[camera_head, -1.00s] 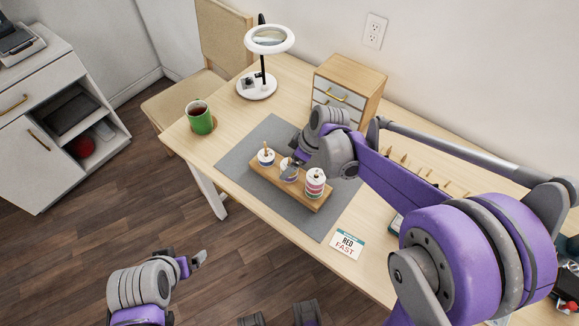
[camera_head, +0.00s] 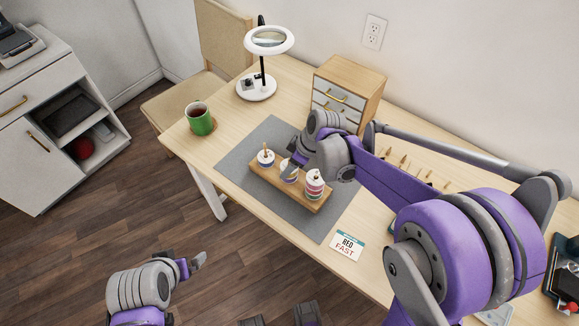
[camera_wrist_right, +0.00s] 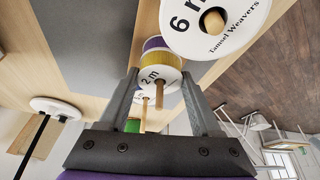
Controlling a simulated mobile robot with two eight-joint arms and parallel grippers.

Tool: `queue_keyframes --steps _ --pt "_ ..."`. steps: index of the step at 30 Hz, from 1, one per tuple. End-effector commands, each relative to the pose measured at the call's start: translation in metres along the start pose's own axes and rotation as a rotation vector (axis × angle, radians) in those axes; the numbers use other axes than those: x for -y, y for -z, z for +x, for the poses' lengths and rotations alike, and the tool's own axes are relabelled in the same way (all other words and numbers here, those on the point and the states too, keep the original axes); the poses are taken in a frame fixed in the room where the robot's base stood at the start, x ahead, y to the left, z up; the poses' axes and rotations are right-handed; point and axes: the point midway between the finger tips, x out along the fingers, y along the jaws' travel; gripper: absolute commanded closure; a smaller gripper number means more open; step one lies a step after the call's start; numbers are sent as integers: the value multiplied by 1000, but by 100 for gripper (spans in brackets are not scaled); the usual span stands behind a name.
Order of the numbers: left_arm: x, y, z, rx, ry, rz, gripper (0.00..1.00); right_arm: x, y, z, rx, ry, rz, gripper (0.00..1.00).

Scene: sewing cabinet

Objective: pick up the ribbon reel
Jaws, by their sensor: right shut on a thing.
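A wooden rack (camera_head: 262,176) holds three ribbon reels in a row. The left reel (camera_head: 266,159) and the right reel (camera_head: 314,184) stand at its ends. My right gripper (camera_head: 292,165) is over the middle reel (camera_head: 289,177), partly hiding it. In the right wrist view, the fingers (camera_wrist_right: 163,95) are shut on this reel (camera_wrist_right: 156,76), which has a "2 m" label and yellow and purple bands. The larger "6 m" face of another reel (camera_wrist_right: 190,40) is beside it. Whether the held reel is clear of its peg cannot be told. My left gripper (camera_head: 196,262) is away from the table, its jaw opening unclear.
A grey mat (camera_head: 240,160) lies under the rack. A green mug (camera_head: 199,120), a magnifier lamp (camera_head: 257,88) and a small drawer cabinet (camera_head: 345,85) stand behind. A "RED FAST" card (camera_head: 348,244) lies at the front. Several small pegs (camera_head: 404,163) stand at right.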

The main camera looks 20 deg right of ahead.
Motion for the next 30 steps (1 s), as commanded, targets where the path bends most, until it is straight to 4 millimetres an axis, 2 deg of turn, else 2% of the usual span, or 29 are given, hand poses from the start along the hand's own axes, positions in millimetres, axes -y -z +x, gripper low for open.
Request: queue_keyframes --steps 5,18,22,30 --pt "0 1 -1 -1 0 0 0 0 4 -8 0 0 0 88" --pt "0 6 -8 -5 0 0 0 0 34 -82 0 0 0 88" --pt "0 7 -8 -5 0 0 0 0 38 -91 0 0 0 88" --pt "0 7 -8 -5 0 0 0 0 38 -93 0 0 0 88"
